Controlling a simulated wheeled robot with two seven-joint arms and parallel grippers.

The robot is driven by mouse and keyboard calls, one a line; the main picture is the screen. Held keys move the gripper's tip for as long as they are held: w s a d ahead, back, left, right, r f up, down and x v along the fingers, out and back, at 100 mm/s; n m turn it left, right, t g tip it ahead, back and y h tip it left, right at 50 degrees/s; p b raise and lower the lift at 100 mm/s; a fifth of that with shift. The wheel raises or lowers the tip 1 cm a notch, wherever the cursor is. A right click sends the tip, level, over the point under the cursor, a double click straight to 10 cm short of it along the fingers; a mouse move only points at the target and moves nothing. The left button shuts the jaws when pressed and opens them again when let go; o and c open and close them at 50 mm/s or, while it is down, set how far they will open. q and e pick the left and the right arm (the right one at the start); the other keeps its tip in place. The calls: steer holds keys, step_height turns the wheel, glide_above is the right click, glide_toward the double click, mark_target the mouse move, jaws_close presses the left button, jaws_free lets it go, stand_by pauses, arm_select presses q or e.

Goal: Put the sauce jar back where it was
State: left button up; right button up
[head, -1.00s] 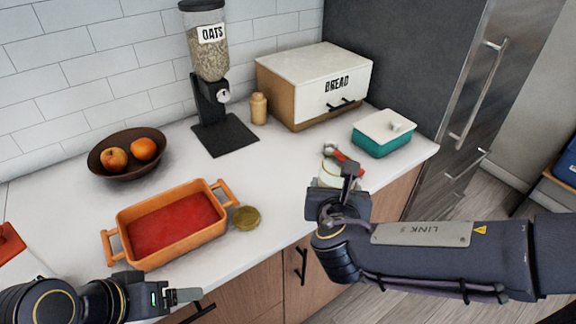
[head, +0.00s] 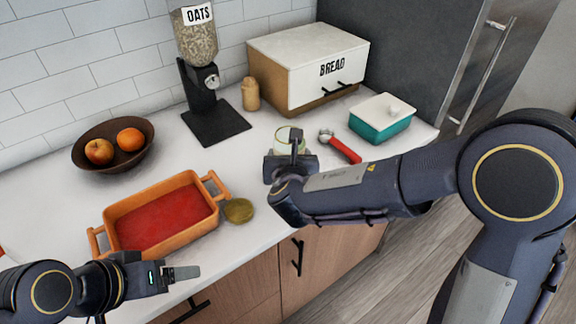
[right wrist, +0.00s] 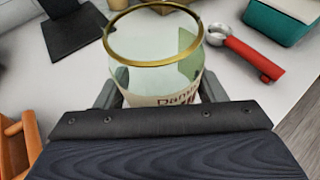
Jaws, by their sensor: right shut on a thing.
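The sauce jar (head: 289,138) is a clear glass jar with a gold rim and a paper label, and it has no lid on. In the right wrist view the jar (right wrist: 155,65) looks empty and upright. My right gripper (head: 291,160) is shut on it, over the counter to the right of the orange baking dish. I cannot tell whether its base touches the counter. A round gold lid (head: 238,210) lies on the counter beside the dish. My left gripper (head: 182,273) is at the lower left, in front of the dish; its finger gap is unclear.
The orange dish (head: 104,236) holds red sauce. A red-handled tool (head: 344,150) lies right of the jar, near a teal butter dish (head: 380,128). Behind are the bread box (head: 310,65), oats dispenser (head: 200,80), small wooden shaker (head: 250,95) and fruit bowl (head: 90,150).

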steer(key=shift+w+f, duration=0.45)
steer(key=shift+f, duration=0.15)
steer(key=shift+w+a+f, duration=0.1)
steer(key=shift+f, duration=1.45)
steer(key=shift+f+b, duration=0.25)
steer(key=shift+b, duration=0.25)
steer(key=o, duration=1.2)
steer(key=shift+r, duration=0.1)
steer(key=shift+o, duration=0.2)
steer(key=shift+r, duration=0.1)
